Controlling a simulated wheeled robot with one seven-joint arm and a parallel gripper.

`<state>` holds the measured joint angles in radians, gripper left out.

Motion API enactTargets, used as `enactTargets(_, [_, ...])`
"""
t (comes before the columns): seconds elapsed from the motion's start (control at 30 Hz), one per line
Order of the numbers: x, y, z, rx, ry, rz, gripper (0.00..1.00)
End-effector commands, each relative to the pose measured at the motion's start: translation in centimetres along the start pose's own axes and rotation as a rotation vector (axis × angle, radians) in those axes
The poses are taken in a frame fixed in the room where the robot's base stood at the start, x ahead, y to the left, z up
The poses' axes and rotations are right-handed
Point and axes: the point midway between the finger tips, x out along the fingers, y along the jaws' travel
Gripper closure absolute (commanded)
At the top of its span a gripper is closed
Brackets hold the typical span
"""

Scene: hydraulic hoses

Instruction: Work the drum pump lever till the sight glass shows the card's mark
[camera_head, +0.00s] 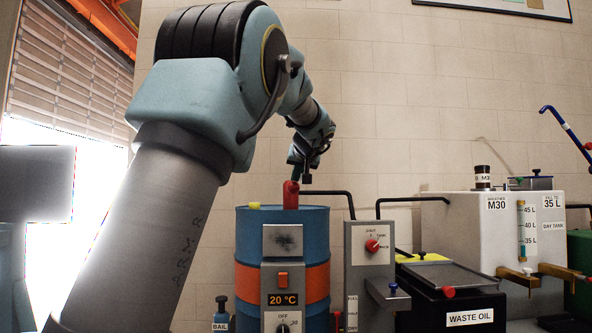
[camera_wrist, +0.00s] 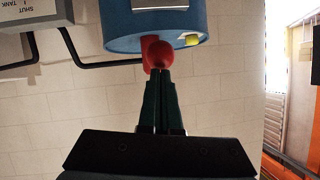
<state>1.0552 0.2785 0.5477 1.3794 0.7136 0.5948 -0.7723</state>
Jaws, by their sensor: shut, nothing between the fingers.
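The blue drum (camera_head: 246,245) has an orange band and a red pump fitting (camera_head: 290,196) on top. In the wrist view the drum (camera_wrist: 125,38) appears upside down, with the red pump part (camera_wrist: 155,54) and a round red knob (camera_wrist: 187,39) at my fingertips. My gripper (camera_wrist: 161,74) is shut and empty just by that red part; contact cannot be told. In the head view my gripper (camera_head: 294,177) is right above the pump. The day tank's sight glass (camera_head: 521,230) is marked 45, 40 and 35 L, with blue low in the tube. The tank's card (camera_head: 552,202) reads 35 L.
A grey valve box (camera_head: 357,285) with a red selector (camera_head: 372,246) stands right of the drum, with black pipes. A black waste oil box (camera_head: 468,305) stands before the white day tank (camera_head: 462,235). A blue crook-ended rod (camera_head: 562,125) rises at far right.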

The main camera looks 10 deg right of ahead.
Motion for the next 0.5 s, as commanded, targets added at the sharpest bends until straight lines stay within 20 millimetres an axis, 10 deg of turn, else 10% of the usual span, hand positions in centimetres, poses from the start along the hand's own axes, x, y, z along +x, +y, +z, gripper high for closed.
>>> enactTargets(0.5, [1.9, 0.9, 4.5, -0.021, 0.153, -0.023, 1.00])
